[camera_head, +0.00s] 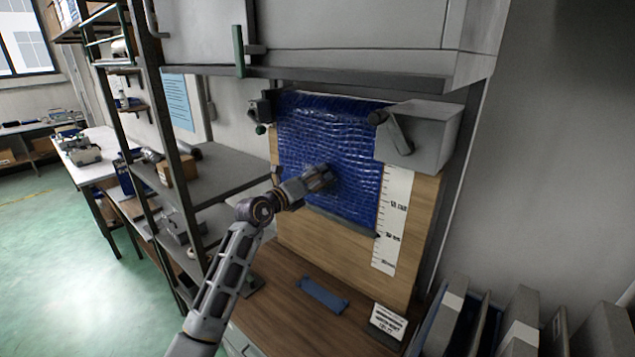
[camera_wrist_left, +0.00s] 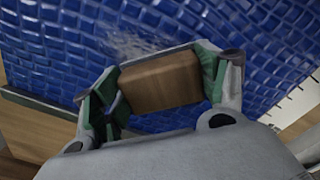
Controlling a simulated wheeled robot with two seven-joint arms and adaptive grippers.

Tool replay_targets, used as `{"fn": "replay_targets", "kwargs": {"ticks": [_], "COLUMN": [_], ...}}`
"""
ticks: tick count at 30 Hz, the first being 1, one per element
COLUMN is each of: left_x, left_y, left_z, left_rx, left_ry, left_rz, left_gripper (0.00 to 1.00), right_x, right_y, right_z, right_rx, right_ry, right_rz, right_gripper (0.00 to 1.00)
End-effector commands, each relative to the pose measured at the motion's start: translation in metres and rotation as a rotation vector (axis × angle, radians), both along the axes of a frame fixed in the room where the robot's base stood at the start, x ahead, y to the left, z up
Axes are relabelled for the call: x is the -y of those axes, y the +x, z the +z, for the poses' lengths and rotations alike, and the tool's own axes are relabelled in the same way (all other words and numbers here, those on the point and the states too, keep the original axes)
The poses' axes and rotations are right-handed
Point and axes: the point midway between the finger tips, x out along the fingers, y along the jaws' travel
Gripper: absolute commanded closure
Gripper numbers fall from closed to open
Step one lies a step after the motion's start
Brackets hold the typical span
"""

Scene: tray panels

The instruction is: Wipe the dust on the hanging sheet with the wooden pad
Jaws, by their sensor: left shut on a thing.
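A blue hanging sheet (camera_head: 345,140) with a brick-like pattern hangs in front of a wooden board. My left gripper (camera_head: 322,178) is in front of the sheet's lower middle. In the left wrist view my left gripper (camera_wrist_left: 160,88) is shut on a brown wooden pad (camera_wrist_left: 160,80). The pad faces the blue sheet (camera_wrist_left: 55,45); I cannot tell whether it touches. A whitish dust smear (camera_wrist_left: 130,45) shows on the sheet just beyond the pad. In the head view the pad is hidden by the gripper. My right gripper is not in view.
A white ruler strip (camera_head: 392,220) runs down the board (camera_head: 420,220) right of the sheet. A grey box with a lever (camera_head: 425,130) sits at the sheet's upper right. Shelves (camera_head: 225,170) stand left.

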Motion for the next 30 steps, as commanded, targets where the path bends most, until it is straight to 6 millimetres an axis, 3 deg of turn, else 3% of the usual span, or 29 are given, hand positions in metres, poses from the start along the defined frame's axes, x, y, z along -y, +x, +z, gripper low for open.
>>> {"fn": "replay_targets", "kwargs": {"ticks": [30], "left_x": [-0.024], "left_y": [0.018], "left_z": [0.001], "left_rx": [0.001], "left_ry": [0.000], "left_rz": [0.002], "left_gripper": [0.46], "right_x": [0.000], "right_y": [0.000], "right_z": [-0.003], "right_rx": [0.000], "right_ry": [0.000], "right_rz": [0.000], "right_gripper": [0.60]}}
